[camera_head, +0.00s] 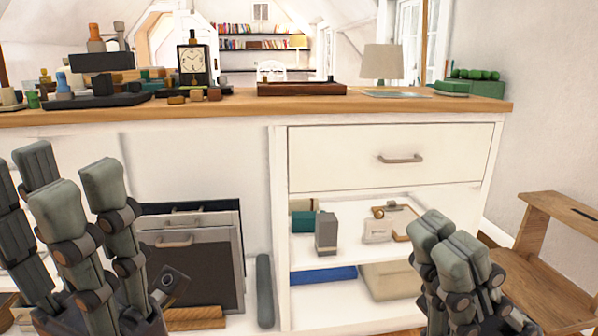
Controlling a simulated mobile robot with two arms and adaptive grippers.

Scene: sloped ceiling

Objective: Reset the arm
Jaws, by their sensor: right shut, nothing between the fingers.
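My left gripper (76,190) is at the lower left, in front of the white desk. Its grey fingers point up and stand apart with nothing between them. My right gripper (450,248) is at the lower right, in front of the open shelves. Its fingers are together, shut and empty. Both arms come in from the bottom of the view, and neither gripper appears to touch the furniture.
The white desk (388,156) has a wooden top (400,103) with a clock (193,64), a lamp (382,62) and a dark tray (300,89). Below are a closed drawer and shelves with boxes. A wooden chair (556,245) stands at the right.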

